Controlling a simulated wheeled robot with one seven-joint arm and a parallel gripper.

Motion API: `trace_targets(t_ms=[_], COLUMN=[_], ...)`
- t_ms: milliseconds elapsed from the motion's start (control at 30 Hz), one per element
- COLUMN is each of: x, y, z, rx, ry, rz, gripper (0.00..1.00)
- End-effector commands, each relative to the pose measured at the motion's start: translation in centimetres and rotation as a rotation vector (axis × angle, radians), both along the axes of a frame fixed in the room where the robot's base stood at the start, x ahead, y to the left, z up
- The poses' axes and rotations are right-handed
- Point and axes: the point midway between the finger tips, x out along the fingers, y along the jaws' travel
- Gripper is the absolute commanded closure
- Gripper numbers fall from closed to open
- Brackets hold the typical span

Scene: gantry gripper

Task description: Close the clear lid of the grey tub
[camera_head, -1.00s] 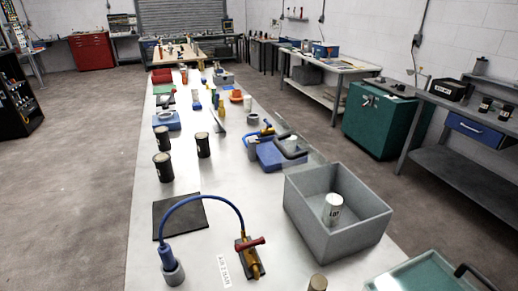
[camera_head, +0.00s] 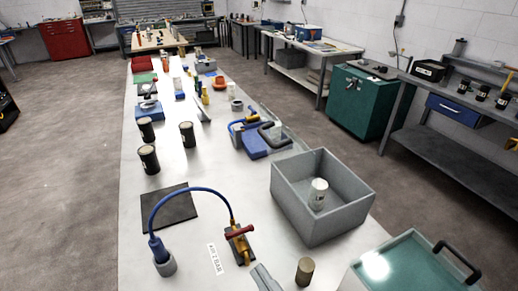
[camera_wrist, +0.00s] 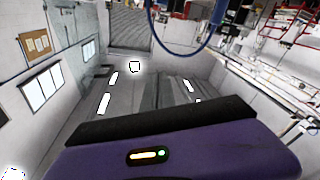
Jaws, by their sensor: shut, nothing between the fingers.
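The grey tub (camera_head: 283,206) stands on the right side of the long bench in the head view, open at the top. A white can (camera_head: 318,193) stands inside it. No clear lid shows over its opening. A pale, glassy teal panel (camera_head: 405,262) with a black handle (camera_head: 458,260) lies at the lower right, cut off by the frame edge. I cannot tell whether it is the lid or a separate tray. My gripper's fingers are in neither current view. The wrist view shows a purple body part with a small light, the room's walls and a blue hose.
In front of the tub are a brown cylinder (camera_head: 305,271) and a brass valve with a red handle (camera_head: 239,236), joined to a blue hose (camera_head: 190,192). A dark mat (camera_head: 178,209) lies left. Blue clamp-like parts (camera_head: 254,143) stand behind the tub.

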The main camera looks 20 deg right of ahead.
Motion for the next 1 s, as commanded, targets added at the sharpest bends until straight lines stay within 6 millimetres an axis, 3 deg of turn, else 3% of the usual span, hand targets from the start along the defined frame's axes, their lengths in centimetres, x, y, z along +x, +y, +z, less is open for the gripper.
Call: trace_targets(t_ms=[33, 333, 567, 800, 1000], x=[1.4, 8.0, 11.8, 12.4, 13.0], y=[0.7, 2.7, 1.5, -1.6, -2.4], z=[1.4, 7.1, 11.2, 10.9, 10.4], rx=[-0.045, -0.416, -0.794, -1.095, -1.145], ry=[-0.027, -0.1, -0.059, 0.102, 0.138], rz=[0.0, -0.091, -0.268, -0.395, -0.408], gripper=[1.0, 1.0, 1.0, 1.0, 1.0])
